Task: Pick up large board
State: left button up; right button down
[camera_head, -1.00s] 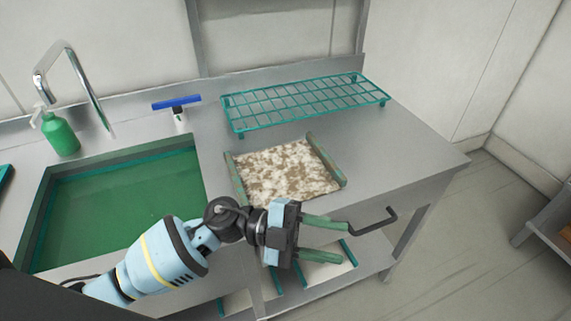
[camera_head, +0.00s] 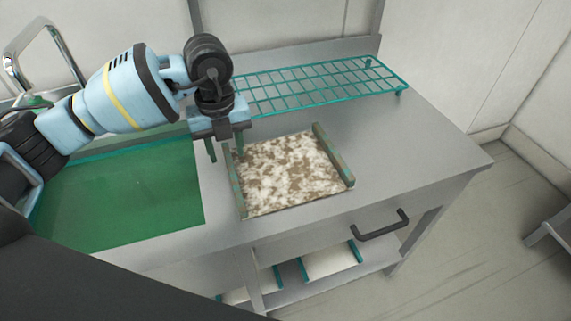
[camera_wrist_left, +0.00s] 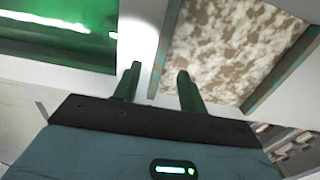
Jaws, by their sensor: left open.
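The large board (camera_head: 288,172) lies flat on the steel counter, to the right of the sink. Its surface is mottled brown and white, with green, worn rails along its left and right sides. My left gripper (camera_head: 226,153) is open and points down over the board's left rail near its back corner. In the left wrist view the board (camera_wrist_left: 228,45) shows beyond the fingers, and the open gripper (camera_wrist_left: 155,85) has its left rail between or just past the fingertips. I cannot tell whether the fingers touch it. My right gripper is not in view.
A green wire rack (camera_head: 320,84) stands behind the board. The green-filled sink (camera_head: 125,200) is to the left. A dark drawer handle (camera_head: 381,226) sticks out at the front, above a lower shelf with pale boards (camera_head: 330,262). The counter right of the board is clear.

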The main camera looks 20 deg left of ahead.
aim_at(232, 173)
pick_arm(q)
jog(key=shift+s+f, duration=0.1)
jog(key=shift+f, duration=0.85)
jog(key=shift+w+f, duration=0.2)
jog(key=shift+f, duration=1.3)
jog(key=shift+w+f, duration=0.15)
jog(key=shift+f, duration=1.3)
grip_shut()
